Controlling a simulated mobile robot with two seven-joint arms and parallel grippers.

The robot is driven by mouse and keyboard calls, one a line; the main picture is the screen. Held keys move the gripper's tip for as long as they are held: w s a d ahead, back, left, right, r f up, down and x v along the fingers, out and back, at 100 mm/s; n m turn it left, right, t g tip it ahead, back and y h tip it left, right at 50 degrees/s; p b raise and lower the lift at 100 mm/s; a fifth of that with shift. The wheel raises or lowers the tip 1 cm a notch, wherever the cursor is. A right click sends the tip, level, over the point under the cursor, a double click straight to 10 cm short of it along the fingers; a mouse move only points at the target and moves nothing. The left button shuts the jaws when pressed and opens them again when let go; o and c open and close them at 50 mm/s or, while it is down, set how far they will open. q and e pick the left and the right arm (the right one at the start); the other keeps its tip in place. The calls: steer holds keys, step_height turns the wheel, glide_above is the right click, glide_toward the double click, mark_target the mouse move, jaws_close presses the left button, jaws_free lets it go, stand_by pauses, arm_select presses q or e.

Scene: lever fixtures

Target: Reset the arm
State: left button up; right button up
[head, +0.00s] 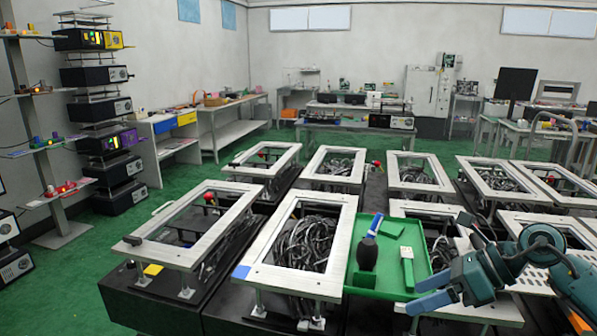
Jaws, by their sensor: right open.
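My right arm comes in from the lower right. Its blue gripper (424,293) points left, with the two fingers apart and nothing visible between them. The gripper is by the lower right corner of a green tray (385,272); I cannot tell whether it is above the tray or beside it. My left gripper is out of view. In the tray stand a black bulb with a blue tip (367,254) and a green piece with a white top (407,270). Another green piece (392,229) lies near the tray's far side.
Shelves with black boxes (95,76) line the left wall. A workbench (355,130) stands at the back. Green floor (60,290) is clear at left.

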steer(key=s+a+f+m+t+y, duration=0.1)
steer(key=s+a+m+t+y, duration=0.1)
steer(key=a+m+t+y, duration=0.3)
steer(key=s+a+m+t+y, duration=0.1)
steer(key=s+a+m+y, duration=0.2)
steer(key=a+m, duration=0.45)
steer(key=s+d+f+m+h, duration=0.1)
steer(key=s+f+m+h, duration=0.4)
steer(key=m, duration=0.5)
steer(key=s+d+f+m+t+h+p, duration=0.1)
steer(key=s+f+m+h, duration=0.3)
steer(key=f+m, duration=0.6)
steer(key=s+d+f+m+t+h+p, duration=0.1)
steer(key=s+d+f+m+h, duration=0.2)
steer(key=s+f+m+h, duration=0.2)
step_height(320, 180, down, 4)
steer(key=s+m, duration=0.1)
steer(key=m, duration=0.4)
steer(key=shift+r+h, duration=0.25)
steer(key=shift+h, duration=0.05)
steer(key=shift+m, duration=0.25)
